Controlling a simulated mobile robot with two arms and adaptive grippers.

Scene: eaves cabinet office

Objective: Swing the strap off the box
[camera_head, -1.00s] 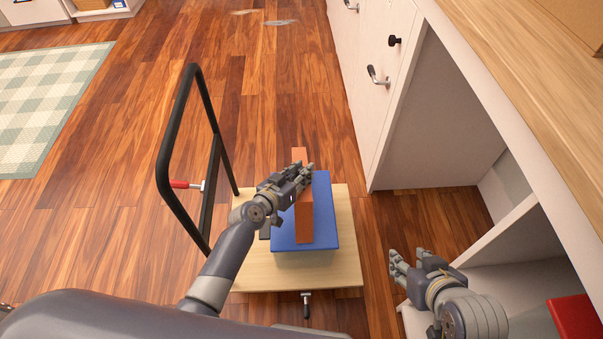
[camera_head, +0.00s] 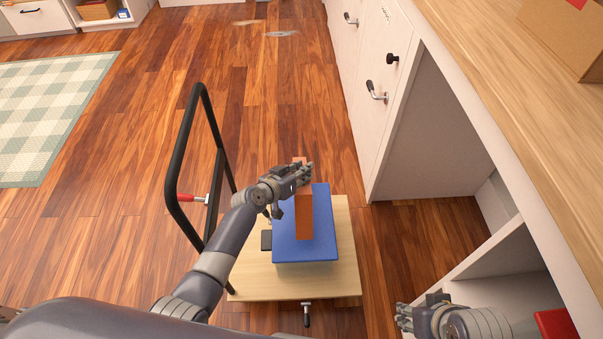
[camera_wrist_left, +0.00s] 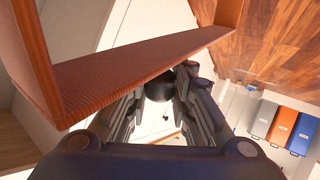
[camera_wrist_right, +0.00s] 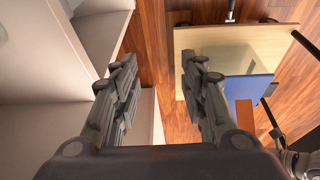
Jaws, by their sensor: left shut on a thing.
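A blue-lidded box (camera_head: 322,225) sits on a light wooden cart deck (camera_head: 345,275). An orange-brown strap (camera_head: 304,222) runs lengthwise over the lid. In the left wrist view the strap (camera_wrist_left: 150,62) is a rigid-looking, squared band with textured faces. My left gripper (camera_head: 306,176) is at the strap's far end, above the box's far edge. Its fingers (camera_wrist_left: 162,95) close around a dark rounded part next to the strap; the exact contact is partly hidden. My right gripper (camera_wrist_right: 158,75) is open and empty, right of the cart and apart from the box.
A white cabinet with an open bay (camera_head: 440,130) and a wooden worktop (camera_head: 500,75) stand on the right. The wooden floor beyond the cart is clear.

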